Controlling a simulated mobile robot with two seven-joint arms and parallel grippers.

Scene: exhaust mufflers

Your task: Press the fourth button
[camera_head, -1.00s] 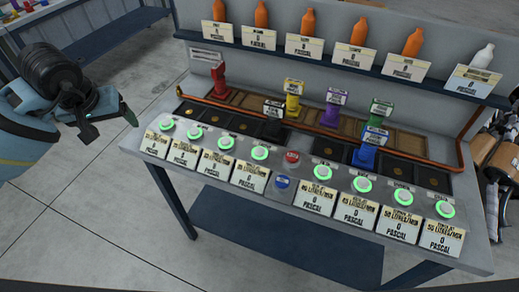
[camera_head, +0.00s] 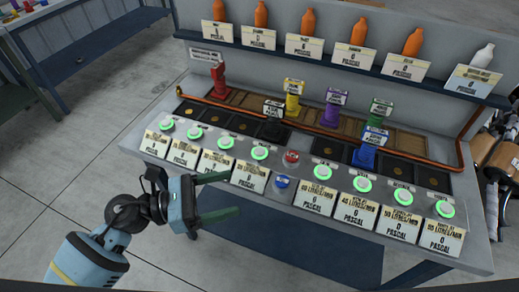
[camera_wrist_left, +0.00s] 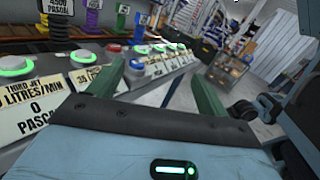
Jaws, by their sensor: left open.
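A row of round, green-lit buttons runs along the front of the grey bench. The fourth from the left (camera_head: 260,152) sits just left of the red button (camera_head: 291,157). A white label (camera_head: 250,178) hangs below it. In the left wrist view the fourth button (camera_wrist_left: 84,56) is left of the fingers, beside the third button (camera_wrist_left: 15,65). My left gripper (camera_head: 233,193) is open and empty, its green fingers in front of the bench's front edge. It is apart from the button. The open fingers also show in the left wrist view (camera_wrist_left: 155,70). My right gripper is not in view.
A blue button (camera_head: 282,182) lies in front of the red one. Coloured blocks, including a red one (camera_head: 218,80) and a blue one (camera_head: 363,157), stand behind the buttons. A copper pipe (camera_head: 310,128) crosses the bench. Bottles stand on the back shelf (camera_head: 330,59).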

